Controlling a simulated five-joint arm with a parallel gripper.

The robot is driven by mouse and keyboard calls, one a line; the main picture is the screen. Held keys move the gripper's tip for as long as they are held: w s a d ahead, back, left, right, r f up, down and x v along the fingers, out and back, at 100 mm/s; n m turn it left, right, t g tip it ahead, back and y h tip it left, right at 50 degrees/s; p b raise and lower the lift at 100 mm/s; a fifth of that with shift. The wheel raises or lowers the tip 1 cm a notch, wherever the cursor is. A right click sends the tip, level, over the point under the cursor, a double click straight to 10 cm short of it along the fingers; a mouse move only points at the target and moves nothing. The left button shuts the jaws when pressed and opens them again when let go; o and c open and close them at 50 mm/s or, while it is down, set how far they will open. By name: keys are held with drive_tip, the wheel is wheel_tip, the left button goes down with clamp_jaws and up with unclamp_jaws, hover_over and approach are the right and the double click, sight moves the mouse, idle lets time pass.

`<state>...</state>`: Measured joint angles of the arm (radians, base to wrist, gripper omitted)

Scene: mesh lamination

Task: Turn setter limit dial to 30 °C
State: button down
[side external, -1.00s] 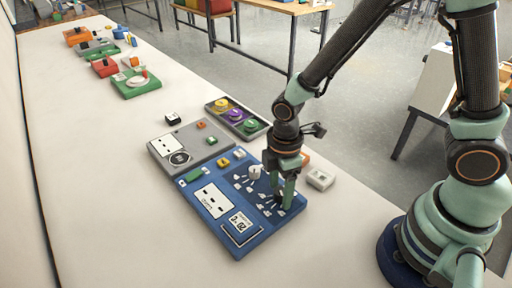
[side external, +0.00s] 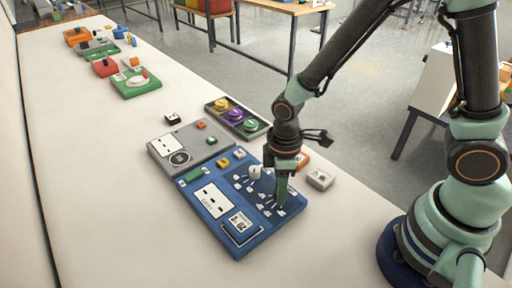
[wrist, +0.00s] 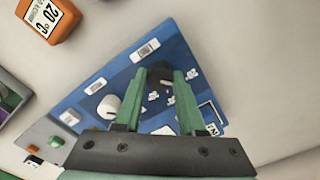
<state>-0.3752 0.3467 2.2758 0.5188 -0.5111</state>
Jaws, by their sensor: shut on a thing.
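A blue panel (wrist: 174,46) lies on the table, with white tick labels around its dials. A dark round dial (wrist: 159,72) with a light pointer mark sits between my fingertips in the wrist view. My gripper (side external: 281,203) reaches down onto the right part of the panel and is shut on this dial; its fingers also show in the wrist view (wrist: 166,86). The fingers hide the dial in the side view, and I cannot read its setting. A white dial (side external: 254,172) stands beside the gripper; it also shows in the wrist view (wrist: 108,106).
A grey panel (side external: 203,138) and a panel with three coloured dials (side external: 235,115) lie behind the blue panel. An orange block (wrist: 50,18) labelled 20 °C and a white block (side external: 320,178) stand beside it. The table's left side is clear.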

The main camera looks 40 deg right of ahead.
drive_tip(key=m, duration=0.5)
drive_tip(key=shift+m, duration=0.3)
drive_tip(key=m, duration=0.6)
idle(0.4)
drive_tip(key=c, duration=0.5)
unclamp_jaws()
drive_tip(key=shift+r, duration=0.15)
wheel_tip(320, 180, up, 12)
drive_tip(key=shift+d, duration=0.1)
